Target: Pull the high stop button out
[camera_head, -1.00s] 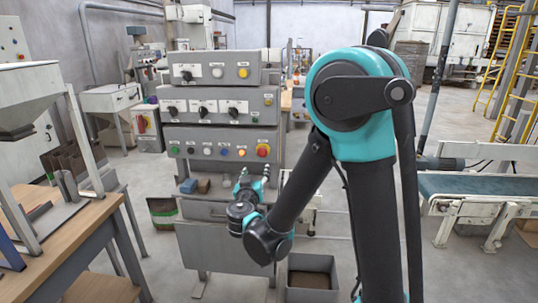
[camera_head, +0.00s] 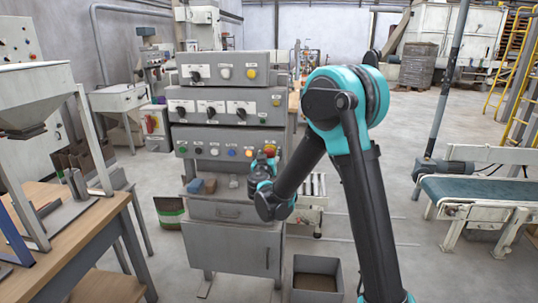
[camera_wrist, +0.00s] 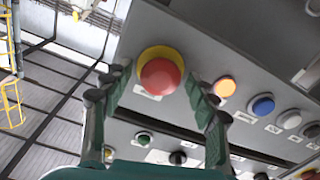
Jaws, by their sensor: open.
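The red stop button (camera_wrist: 160,77) with its yellow collar is on the sloping grey panel in the wrist view. In the head view the red button (camera_head: 270,150) is at the right end of the lowest control row, partly hidden by my gripper (camera_head: 264,165). In the wrist view my gripper (camera_wrist: 157,88) is open, with one finger on each side of the button. The fingers appear to straddle the red cap. I cannot tell whether they touch it, or how far out the cap stands.
An orange button (camera_wrist: 224,87) and a blue button (camera_wrist: 263,105) lie close beside my right-hand finger. More panels with knobs (camera_head: 211,108) rise above the row. A blue block (camera_head: 195,185) lies on the ledge below. A conveyor (camera_head: 480,194) is at right.

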